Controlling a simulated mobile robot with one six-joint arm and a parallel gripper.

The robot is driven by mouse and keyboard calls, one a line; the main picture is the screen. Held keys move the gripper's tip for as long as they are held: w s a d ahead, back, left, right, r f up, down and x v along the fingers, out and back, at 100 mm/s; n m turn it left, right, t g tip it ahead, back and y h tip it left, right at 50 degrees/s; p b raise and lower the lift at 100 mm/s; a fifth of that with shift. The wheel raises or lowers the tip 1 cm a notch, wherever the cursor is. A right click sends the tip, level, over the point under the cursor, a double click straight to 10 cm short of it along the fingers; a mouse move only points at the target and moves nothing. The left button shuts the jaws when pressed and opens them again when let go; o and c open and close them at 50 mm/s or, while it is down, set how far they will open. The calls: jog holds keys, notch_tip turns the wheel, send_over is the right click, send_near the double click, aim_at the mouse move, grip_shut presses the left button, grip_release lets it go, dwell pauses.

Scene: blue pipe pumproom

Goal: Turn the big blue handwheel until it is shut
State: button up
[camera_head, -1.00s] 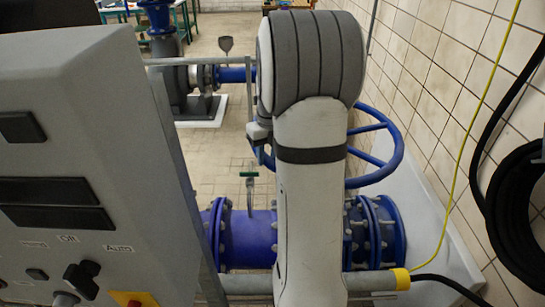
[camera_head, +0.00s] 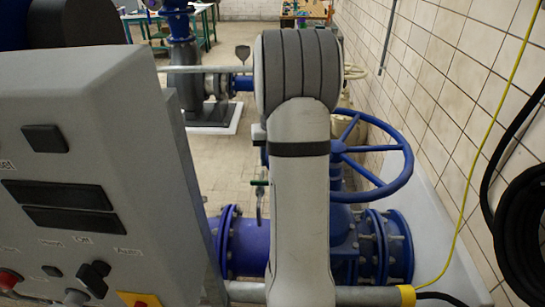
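The big blue handwheel (camera_head: 409,163) stands right of centre, above the blue pipe and valve body (camera_head: 343,240). Its right half shows, with the rim and some spokes. My pale arm link, with its dark grey ribbed joint at the top, covers its left part. A small grey piece, probably of my wrist, peeks out left of the link at wheel height. My gripper's fingers are hidden behind my arm, so I cannot see whether they touch the wheel.
A grey control cabinet (camera_head: 95,190) fills the left. A railing (camera_head: 245,292) crosses in front of the pipe. A tiled wall (camera_head: 450,90), yellow cable and coiled black hose (camera_head: 525,220) are at the right. A blue-grey pump (camera_head: 188,80) stands behind, with open tiled floor around it.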

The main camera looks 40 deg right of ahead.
jog(key=shift+o, duration=1.4)
jog(key=shift+w, duration=0.55)
jog(key=shift+o, duration=0.9)
jog(key=shift+s, duration=0.1)
jog(key=shift+s+d, duration=0.1)
jog(key=shift+s, duration=0.05)
jog(key=shift+r, duration=0.3)
jog(key=r, duration=0.7)
jog(key=shift+s+d+r+b, duration=0.15)
jog(key=shift+d+b, duration=0.05)
jog(key=shift+b, duration=0.2)
